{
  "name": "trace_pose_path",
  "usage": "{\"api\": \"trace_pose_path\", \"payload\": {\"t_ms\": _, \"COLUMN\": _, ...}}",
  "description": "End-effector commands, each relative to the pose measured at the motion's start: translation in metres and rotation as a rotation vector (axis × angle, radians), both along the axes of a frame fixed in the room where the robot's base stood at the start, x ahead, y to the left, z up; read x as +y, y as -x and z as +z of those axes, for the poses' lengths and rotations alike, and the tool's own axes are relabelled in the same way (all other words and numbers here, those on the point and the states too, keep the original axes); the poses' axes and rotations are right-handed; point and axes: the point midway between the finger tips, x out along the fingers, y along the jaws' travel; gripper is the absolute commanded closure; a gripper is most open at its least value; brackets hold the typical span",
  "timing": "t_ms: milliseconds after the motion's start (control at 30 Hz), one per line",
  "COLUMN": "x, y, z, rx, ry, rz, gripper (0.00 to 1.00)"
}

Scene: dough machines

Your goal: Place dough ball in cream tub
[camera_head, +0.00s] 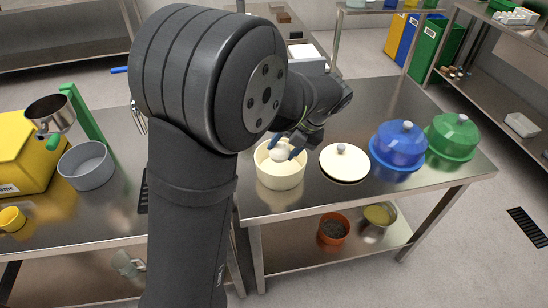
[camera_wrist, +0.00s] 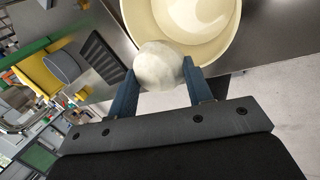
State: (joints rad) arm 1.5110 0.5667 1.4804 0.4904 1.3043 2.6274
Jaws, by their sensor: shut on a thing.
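The pale dough ball (camera_head: 279,154) is between the fingers of my gripper (camera_head: 288,146), over the cream tub (camera_head: 280,177) in the head view. In the wrist view, the dough ball (camera_wrist: 159,66) is pinched between the two blue fingers of my gripper (camera_wrist: 160,85). The open mouth of the cream tub (camera_wrist: 229,45) shows just beyond the ball there. The ball overlaps the near rim in that view, and I cannot tell its exact height over the tub. The cream lid (camera_head: 344,166) with a round knob lies on the table to the right of the tub.
A blue domed container (camera_head: 398,146) and a green one (camera_head: 452,137) stand right of the lid on the steel table (camera_head: 385,100). A grey pot (camera_head: 86,166) and a yellow machine (camera_head: 24,150) are at the left. An orange bowl (camera_head: 333,229) sits on the lower shelf.

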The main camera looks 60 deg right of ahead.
Motion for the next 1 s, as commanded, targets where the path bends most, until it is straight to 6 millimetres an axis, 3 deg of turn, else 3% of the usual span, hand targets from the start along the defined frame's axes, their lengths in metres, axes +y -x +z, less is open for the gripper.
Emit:
{"api": "trace_pose_path", "payload": {"t_ms": 100, "x": -0.004, "y": -0.023, "z": -0.015, "rx": 0.001, "ry": -0.002, "rz": 0.004, "gripper": 0.79}}
{"api": "trace_pose_path", "payload": {"t_ms": 300, "x": -0.008, "y": -0.040, "z": -0.025, "rx": 0.000, "ry": 0.000, "rz": 0.001, "gripper": 0.79}}
{"api": "trace_pose_path", "payload": {"t_ms": 633, "x": -0.008, "y": -0.041, "z": -0.063, "rx": 0.002, "ry": -0.001, "rz": 0.001, "gripper": 0.79}}
{"api": "trace_pose_path", "payload": {"t_ms": 1000, "x": -0.008, "y": -0.040, "z": -0.068, "rx": 0.001, "ry": 0.001, "rz": 0.001, "gripper": 0.79}}
